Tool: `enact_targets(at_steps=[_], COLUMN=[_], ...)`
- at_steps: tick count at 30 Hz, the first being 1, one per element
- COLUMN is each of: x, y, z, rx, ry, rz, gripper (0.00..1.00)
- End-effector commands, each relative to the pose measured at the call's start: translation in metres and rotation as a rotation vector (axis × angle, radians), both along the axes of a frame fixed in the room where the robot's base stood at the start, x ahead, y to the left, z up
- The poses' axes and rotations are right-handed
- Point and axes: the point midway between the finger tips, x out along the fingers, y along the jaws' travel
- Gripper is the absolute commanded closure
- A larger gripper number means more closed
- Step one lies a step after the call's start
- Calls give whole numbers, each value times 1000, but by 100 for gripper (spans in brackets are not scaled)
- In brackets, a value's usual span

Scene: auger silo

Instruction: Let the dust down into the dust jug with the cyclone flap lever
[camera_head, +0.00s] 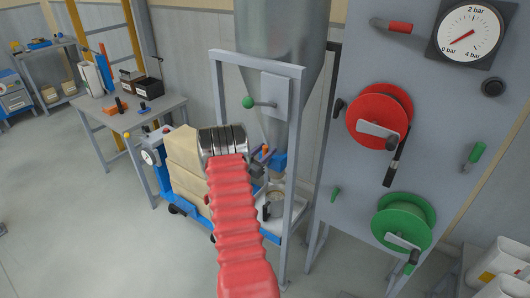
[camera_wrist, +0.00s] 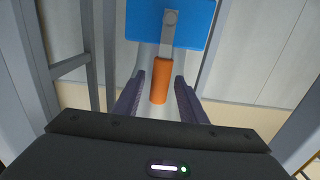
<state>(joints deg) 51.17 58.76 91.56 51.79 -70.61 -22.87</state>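The cyclone flap lever has an orange grip (camera_wrist: 160,82) on a flat metal bar, which joins a blue block (camera_wrist: 185,22) in the wrist view. My gripper (camera_wrist: 159,78) is open, with one purple finger on each side of the orange grip and a gap showing on both sides. In the head view my gripper (camera_head: 261,160) and the lever's orange grip (camera_head: 266,149) are small and partly hidden by my red-sleeved arm. The blue block (camera_head: 280,161) sits under the grey cyclone cone (camera_head: 284,45). A jug, likely the dust jug (camera_head: 275,203), stands below on a pale shelf; its contents cannot be told.
Grey frame posts (camera_head: 295,150) stand close around the lever. A green-knobbed lever (camera_head: 249,103) is higher on the frame. A blue cart with sacks (camera_head: 187,165) is left of my arm. A panel with red (camera_head: 379,115) and green reels (camera_head: 404,222) is right.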

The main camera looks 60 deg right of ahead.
Motion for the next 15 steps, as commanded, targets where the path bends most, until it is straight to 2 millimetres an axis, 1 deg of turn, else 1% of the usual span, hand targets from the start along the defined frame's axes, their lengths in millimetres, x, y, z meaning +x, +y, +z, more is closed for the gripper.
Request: enact_targets(at_steps=[5,6,15], x=[0,0,0], y=[0,0,0], z=[0,0,0], rx=[0,0,0], ry=[0,0,0], rz=[0,0,0], gripper=[62,64,85])
